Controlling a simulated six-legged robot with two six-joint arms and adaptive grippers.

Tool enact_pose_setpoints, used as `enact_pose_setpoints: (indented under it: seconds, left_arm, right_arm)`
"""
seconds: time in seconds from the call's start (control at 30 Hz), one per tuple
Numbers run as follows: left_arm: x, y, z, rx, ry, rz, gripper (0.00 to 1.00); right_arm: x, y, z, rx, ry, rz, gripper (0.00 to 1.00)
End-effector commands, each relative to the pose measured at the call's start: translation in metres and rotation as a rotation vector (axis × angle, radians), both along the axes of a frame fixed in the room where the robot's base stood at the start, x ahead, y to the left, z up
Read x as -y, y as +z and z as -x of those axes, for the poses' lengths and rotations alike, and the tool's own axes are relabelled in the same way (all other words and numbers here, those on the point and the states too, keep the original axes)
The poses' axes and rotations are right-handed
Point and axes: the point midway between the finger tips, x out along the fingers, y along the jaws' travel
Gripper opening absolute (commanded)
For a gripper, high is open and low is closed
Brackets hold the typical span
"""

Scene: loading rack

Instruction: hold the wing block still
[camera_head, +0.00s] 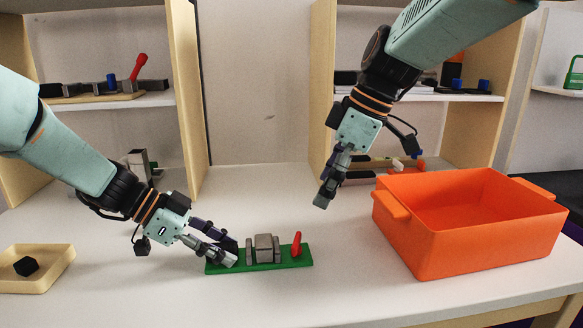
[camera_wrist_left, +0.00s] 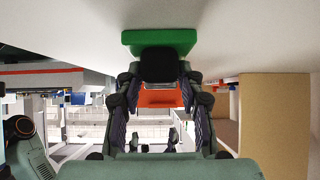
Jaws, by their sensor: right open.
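A green base (camera_head: 282,265) lies on the table, with a grey block (camera_head: 264,246) between two grey posts and a red lever (camera_head: 297,243) on it. My left gripper (camera_head: 232,252) is at the base's left end. In the left wrist view its fingers are on both sides of a dark block (camera_wrist_left: 158,66), which I take for the wing block, on the green base (camera_wrist_left: 160,38). The fingers seem closed on it; in the head view they mostly hide it. My right gripper (camera_head: 326,190) is open and empty, pointing down above the table behind the base.
A large orange bin (camera_head: 470,240) stands at the right. A cream tray (camera_head: 62,263) with a black cube (camera_head: 26,266) is at the left. Wooden shelves (camera_head: 188,90) with parts stand behind. The table between the base and the bin is clear.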

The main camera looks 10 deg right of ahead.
Motion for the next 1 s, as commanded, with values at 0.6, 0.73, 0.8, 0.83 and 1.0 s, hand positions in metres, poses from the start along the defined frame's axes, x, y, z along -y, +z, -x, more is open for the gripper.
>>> enact_pose_setpoints:
  seconds: [0.6,0.73,0.8,0.83,1.0]
  left_arm:
    - [-0.01,0.008,0.0,0.002,0.001,0.001,0.56]
    - [-0.028,0.023,0.0,0.004,0.003,0.004,0.56]
    - [-0.04,0.032,0.0,0.004,0.003,0.003,0.56]
    - [-0.045,0.037,0.0,0.005,0.004,0.003,0.56]
    - [-0.071,0.057,0.001,0.003,0.001,0.002,0.56]
  right_arm:
    - [0.0,0.0,0.0,0.0,0.0,0.0,0.77]
    - [0.0,0.0,0.0,0.0,0.0,0.0,0.77]
    - [0.0,0.0,0.0,0.0,0.0,0.0,0.77]
    - [0.0,0.0,0.0,0.0,0.0,0.0,0.77]
    - [0.0,0.0,0.0,0.0,0.0,0.0,0.77]
